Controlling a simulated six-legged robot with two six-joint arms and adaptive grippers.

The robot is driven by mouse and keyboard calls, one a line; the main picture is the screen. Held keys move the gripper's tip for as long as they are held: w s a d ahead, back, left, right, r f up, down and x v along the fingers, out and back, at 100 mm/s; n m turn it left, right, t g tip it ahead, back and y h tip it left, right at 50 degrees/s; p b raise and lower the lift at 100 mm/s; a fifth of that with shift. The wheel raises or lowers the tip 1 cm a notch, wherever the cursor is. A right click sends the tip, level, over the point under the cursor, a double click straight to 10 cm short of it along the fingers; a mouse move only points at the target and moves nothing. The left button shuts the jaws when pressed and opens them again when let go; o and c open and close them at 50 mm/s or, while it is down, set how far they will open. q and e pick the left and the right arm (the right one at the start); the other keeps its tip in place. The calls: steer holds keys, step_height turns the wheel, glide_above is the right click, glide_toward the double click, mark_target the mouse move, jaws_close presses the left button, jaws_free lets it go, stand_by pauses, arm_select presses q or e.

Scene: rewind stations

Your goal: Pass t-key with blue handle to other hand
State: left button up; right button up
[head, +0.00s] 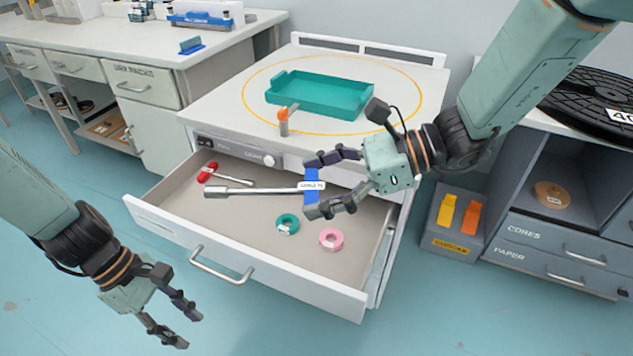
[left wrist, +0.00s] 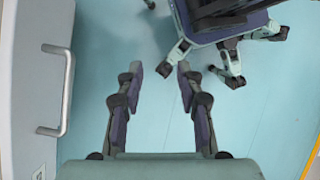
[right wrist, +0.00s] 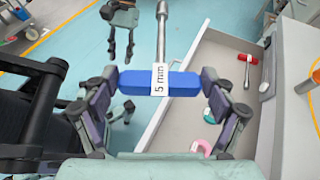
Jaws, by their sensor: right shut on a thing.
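The t-key has a blue handle (head: 311,187) with a white label and a long grey metal shaft (head: 250,191). My right gripper (head: 318,184) is shut on the blue handle and holds the key over the open drawer, shaft pointing left in the head view. In the right wrist view, the blue handle (right wrist: 185,84) lies across between both fingers, and its label reads 5 mm. My left gripper (head: 182,322) is open and empty, in front and left of the drawer.
The open drawer (head: 160,216) holds a red-handled tool (head: 208,172), a teal ring (head: 287,224) and a pink ring (head: 331,240). Its handle (head: 220,268) juts forward. A teal tray (head: 320,95) and an orange-topped item (head: 283,120) stand on the cabinet top above.

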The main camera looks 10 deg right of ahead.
arm_select(q)
steer(key=s+a+f+m+t+y, duration=0.1)
steer(key=s+f+m+y, duration=0.1)
steer(key=s+f+m, duration=0.3)
steer(key=s+a+f+m+t+y, duration=0.1)
steer(key=s+a+f+m+y, duration=0.1)
steer(key=s+f+m, duration=0.3)
steer(key=s+m+y, duration=0.1)
steer(key=s+m, duration=0.3)
steer(key=s, duration=0.2)
steer(key=shift+s+a+f+t, duration=0.15)
steer(key=shift+s+f+t, duration=0.05)
steer(key=shift+f+t, duration=0.1)
steer(key=shift+c, duration=0.2)
